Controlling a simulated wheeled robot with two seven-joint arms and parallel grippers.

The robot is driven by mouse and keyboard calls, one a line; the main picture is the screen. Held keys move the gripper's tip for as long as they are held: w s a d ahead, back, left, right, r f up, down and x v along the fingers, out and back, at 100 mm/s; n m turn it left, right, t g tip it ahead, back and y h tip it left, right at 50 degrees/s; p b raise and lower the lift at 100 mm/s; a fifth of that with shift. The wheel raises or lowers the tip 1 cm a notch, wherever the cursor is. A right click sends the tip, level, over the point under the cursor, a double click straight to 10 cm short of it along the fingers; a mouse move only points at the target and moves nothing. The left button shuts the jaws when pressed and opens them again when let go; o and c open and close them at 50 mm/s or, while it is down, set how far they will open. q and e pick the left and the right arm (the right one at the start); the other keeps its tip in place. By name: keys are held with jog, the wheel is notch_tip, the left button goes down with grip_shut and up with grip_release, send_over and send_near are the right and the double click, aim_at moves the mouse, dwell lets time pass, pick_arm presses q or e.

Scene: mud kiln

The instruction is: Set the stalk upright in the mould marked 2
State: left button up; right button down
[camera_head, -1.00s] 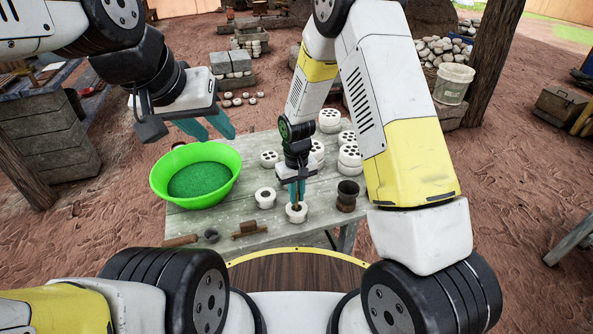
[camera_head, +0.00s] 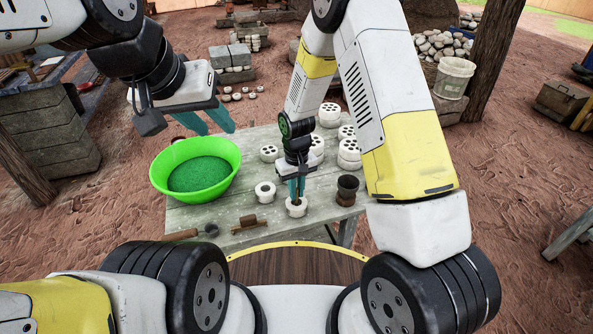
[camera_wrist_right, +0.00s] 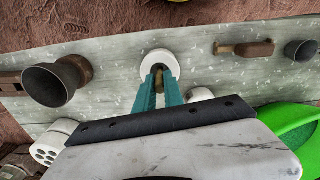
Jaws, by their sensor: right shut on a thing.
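My right gripper (camera_head: 297,194) points down at the table's front and is shut on the thin brown stalk (camera_wrist_right: 159,84). The stalk is between the teal fingers, with its lower end at the hole of a white round mould (camera_head: 297,208). That mould shows as a white ring in the right wrist view (camera_wrist_right: 157,61). How deep the stalk sits in it is hidden. A second white mould (camera_head: 265,192) stands just left of it. I cannot read a number on either mould. My left gripper (camera_head: 208,121) is open and empty, above the green bowl.
The green bowl (camera_head: 232,178) stands on the table's left. A dark cup on a brown base (camera_head: 347,190) is right of the mould. Several white perforated blocks (camera_head: 330,115) stand behind. Brown tools (camera_head: 250,222) lie along the front edge of the table (camera_head: 220,218).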

jog(key=shift+f, duration=0.55)
dwell(0.9)
jog(key=c, duration=1.2)
grip_release()
jog(key=shift+r, duration=0.1)
jog(key=shift+r, duration=3.4)
